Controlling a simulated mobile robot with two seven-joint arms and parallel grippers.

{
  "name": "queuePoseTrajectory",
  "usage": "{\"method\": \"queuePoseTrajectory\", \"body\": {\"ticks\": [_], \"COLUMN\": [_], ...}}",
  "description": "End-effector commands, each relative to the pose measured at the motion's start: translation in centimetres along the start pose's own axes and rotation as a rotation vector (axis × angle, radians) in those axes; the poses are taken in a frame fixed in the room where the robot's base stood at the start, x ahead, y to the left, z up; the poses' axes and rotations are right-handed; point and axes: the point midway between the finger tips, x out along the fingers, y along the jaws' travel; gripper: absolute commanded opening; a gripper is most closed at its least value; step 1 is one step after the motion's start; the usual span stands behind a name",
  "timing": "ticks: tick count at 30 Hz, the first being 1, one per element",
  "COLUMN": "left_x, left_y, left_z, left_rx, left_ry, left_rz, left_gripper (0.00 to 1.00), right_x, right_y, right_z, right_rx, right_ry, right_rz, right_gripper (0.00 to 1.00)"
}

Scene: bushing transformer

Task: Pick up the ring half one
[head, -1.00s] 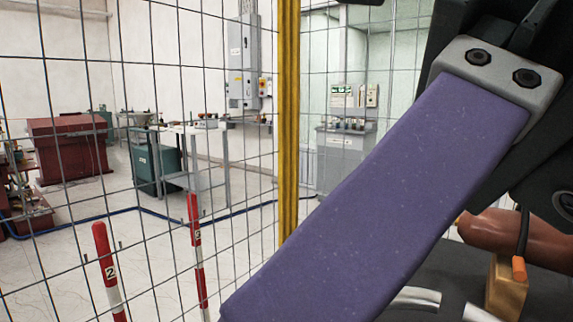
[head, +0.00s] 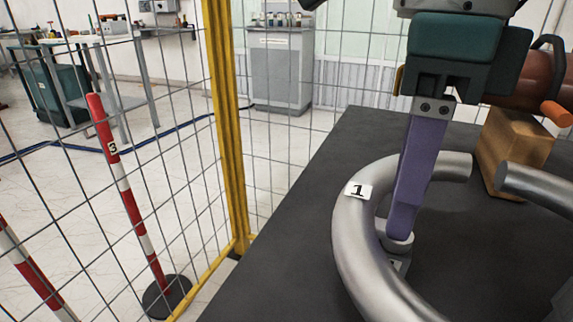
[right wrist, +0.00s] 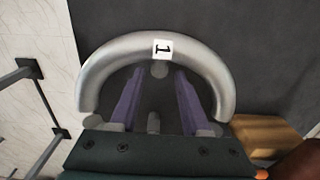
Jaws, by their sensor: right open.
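Ring half one is a silver, thick, curved half ring (head: 352,240) with a white "1" label, lying on the dark table top. My right gripper (head: 399,232) points down with its purple fingers inside the curve of the ring half. In the head view the fingers line up, so only one shows clearly. In the right wrist view my right gripper (right wrist: 158,82) is open and empty, with its two fingers apart. The ring half (right wrist: 100,65) arches beyond them there, its label near the middle. My left gripper is not in view.
Another silver curved tube (head: 535,187) shows at the right edge. A wooden block (head: 503,150) stands behind, under a reddish-brown cylinder (head: 548,82). A yellow post (head: 228,130) and wire fence stand left of the dark table (head: 290,235). Bare table lies left of the ring half.

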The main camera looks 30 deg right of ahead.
Motion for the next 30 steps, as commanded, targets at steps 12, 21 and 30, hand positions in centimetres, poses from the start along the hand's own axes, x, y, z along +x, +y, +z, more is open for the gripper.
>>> {"method": "queuePoseTrajectory", "body": {"ticks": [12, 21, 30], "left_x": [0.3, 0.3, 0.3], "left_y": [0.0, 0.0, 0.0], "left_z": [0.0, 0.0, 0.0], "left_rx": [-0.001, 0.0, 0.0], "left_ry": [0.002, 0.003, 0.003], "left_rz": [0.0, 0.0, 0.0], "left_gripper": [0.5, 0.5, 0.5], "right_x": [2.8, 2.8, 2.7], "right_y": [0.1, 0.1, 0.1], "right_z": [0.0, 0.0, 0.1], "right_rx": [0.001, 0.001, 0.001], "right_ry": [-0.002, -0.003, -0.003], "right_rz": [0.001, 0.001, 0.001], "right_gripper": [0.47, 0.17, 0.0]}}
